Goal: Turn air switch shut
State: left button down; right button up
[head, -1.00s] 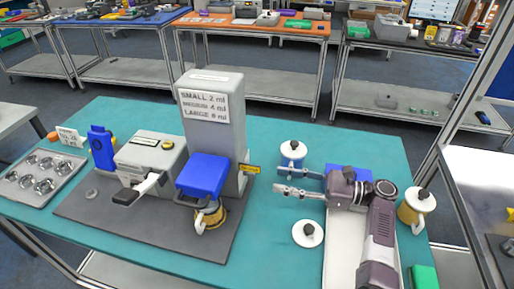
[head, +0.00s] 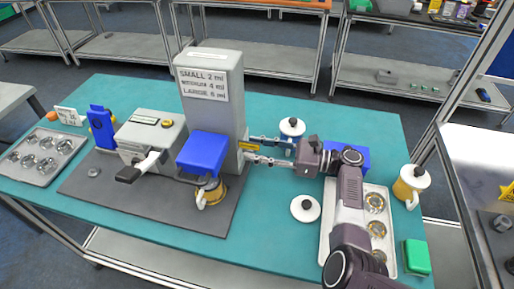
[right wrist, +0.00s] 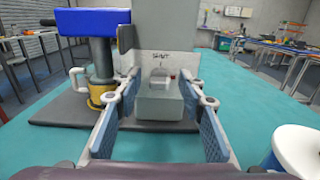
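The tall grey tower (head: 210,105) stands on a dark mat, with a size label on its front and a yellow tag (head: 248,146) low on its right side. In the right wrist view, the air switch, a grey block (right wrist: 160,104), sits before a pale plate marked "SHUT" (right wrist: 159,56). My right gripper (head: 246,149) points left at the tower's right side. In the right wrist view the gripper (right wrist: 163,82) is open, with one finger on each side of the switch block and visible gaps between. My left gripper is not in view.
A blue-topped press with a yellow cup (head: 211,191) stands left of the gripper.

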jog(key=c, duration=0.6)
grip_shut()
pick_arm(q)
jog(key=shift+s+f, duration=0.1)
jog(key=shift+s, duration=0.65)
pick_arm(e)
jog(key=shift+n, duration=0.3)
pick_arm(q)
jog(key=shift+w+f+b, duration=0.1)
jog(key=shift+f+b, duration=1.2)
pick_arm(e)
jog(key=shift+s+n, duration=0.15)
jog(key=shift+n, duration=2.95)
